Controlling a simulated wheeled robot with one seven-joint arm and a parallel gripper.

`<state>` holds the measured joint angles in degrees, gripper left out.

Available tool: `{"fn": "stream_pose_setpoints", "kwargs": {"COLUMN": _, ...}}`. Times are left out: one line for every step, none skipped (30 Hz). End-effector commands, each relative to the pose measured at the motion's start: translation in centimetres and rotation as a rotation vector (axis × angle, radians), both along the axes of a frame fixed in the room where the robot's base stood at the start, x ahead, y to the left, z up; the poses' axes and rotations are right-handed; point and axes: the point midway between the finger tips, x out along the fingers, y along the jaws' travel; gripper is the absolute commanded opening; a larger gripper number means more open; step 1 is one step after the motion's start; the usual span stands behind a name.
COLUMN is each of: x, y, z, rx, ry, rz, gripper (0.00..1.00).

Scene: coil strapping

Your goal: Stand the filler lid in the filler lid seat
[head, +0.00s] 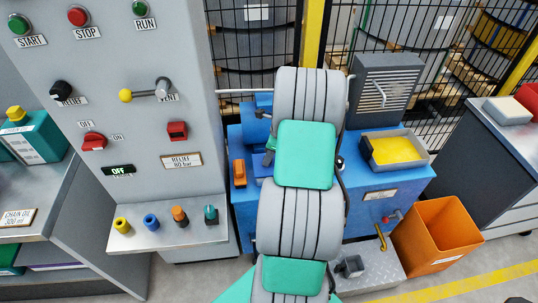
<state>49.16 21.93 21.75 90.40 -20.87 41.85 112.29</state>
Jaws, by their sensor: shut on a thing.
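My arm covers the middle of the view, and my gripper is hidden behind it or out of sight. No lid can be made out in a grasp. A grey-rimmed opening with a yellow inside (395,150) sits on the blue machine top at the right, with no lid over it. A small grey open holder (350,266) stands on the metal step at the lower right of the machine. It may be the filler lid seat, but I cannot tell for sure. It looks empty from here.
The blue machine (390,193) carries a grey vented box (385,90). An orange bin (437,234) stands at its right. A grey control panel (150,75) rises at the left, above a shelf (170,237) with several coloured plugs. Black mesh fencing closes the back.

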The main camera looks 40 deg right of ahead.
Motion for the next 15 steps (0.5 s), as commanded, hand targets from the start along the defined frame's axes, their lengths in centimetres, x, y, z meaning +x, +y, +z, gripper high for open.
{"fn": "stream_pose_setpoints", "kwargs": {"x": 0.02, "y": -0.01, "z": -0.22, "rx": 0.0, "ry": 0.0, "rz": 0.0, "gripper": 0.0}}
{"fn": "stream_pose_setpoints", "kwargs": {"x": 0.02, "y": -0.01, "z": -0.3, "rx": -0.001, "ry": -0.001, "rz": 0.0, "gripper": 0.0}}
{"fn": "stream_pose_setpoints", "kwargs": {"x": 0.03, "y": -0.02, "z": -0.41, "rx": -0.001, "ry": -0.001, "rz": 0.0, "gripper": 0.0}}
{"fn": "stream_pose_setpoints", "kwargs": {"x": 0.03, "y": -0.02, "z": -0.5, "rx": -0.001, "ry": -0.001, "rz": 0.0, "gripper": 0.0}}
{"fn": "stream_pose_setpoints", "kwargs": {"x": 0.03, "y": -0.01, "z": -0.6, "rx": -0.001, "ry": -0.001, "rz": 0.0, "gripper": 0.0}}
{"fn": "stream_pose_setpoints", "kwargs": {"x": 0.03, "y": -0.01, "z": -0.71, "rx": -0.001, "ry": -0.001, "rz": 0.0, "gripper": 0.0}}
{"fn": "stream_pose_setpoints", "kwargs": {"x": 0.03, "y": -0.02, "z": -0.81, "rx": -0.001, "ry": -0.001, "rz": 0.0, "gripper": 0.0}}
{"fn": "stream_pose_setpoints", "kwargs": {"x": 0.03, "y": -0.01, "z": -0.89, "rx": -0.001, "ry": -0.001, "rz": 0.0, "gripper": 0.0}}
{"fn": "stream_pose_setpoints", "kwargs": {"x": 0.04, "y": -0.03, "z": -0.85, "rx": -0.002, "ry": -0.001, "rz": 0.0, "gripper": 0.3}}
{"fn": "stream_pose_setpoints", "kwargs": {"x": 0.04, "y": -0.02, "z": -0.81, "rx": -0.002, "ry": -0.001, "rz": 0.0, "gripper": 0.32}}
{"fn": "stream_pose_setpoints", "kwargs": {"x": 0.04, "y": -0.02, "z": -0.81, "rx": -0.001, "ry": -0.001, "rz": 0.001, "gripper": 0.34}}
{"fn": "stream_pose_setpoints", "kwargs": {"x": 0.03, "y": -0.01, "z": -0.82, "rx": -0.001, "ry": -0.001, "rz": 0.001, "gripper": 0.38}}
{"fn": "stream_pose_setpoints", "kwargs": {"x": 0.03, "y": -0.01, "z": -0.82, "rx": -0.001, "ry": -0.001, "rz": 0.001, "gripper": 0.4}}
{"fn": "stream_pose_setpoints", "kwargs": {"x": 0.02, "y": -0.01, "z": -0.83, "rx": -0.001, "ry": -0.001, "rz": 0.0, "gripper": 0.43}}
{"fn": "stream_pose_setpoints", "kwargs": {"x": 0.02, "y": -0.01, "z": -0.83, "rx": -0.001, "ry": -0.001, "rz": 0.0, "gripper": 0.46}}
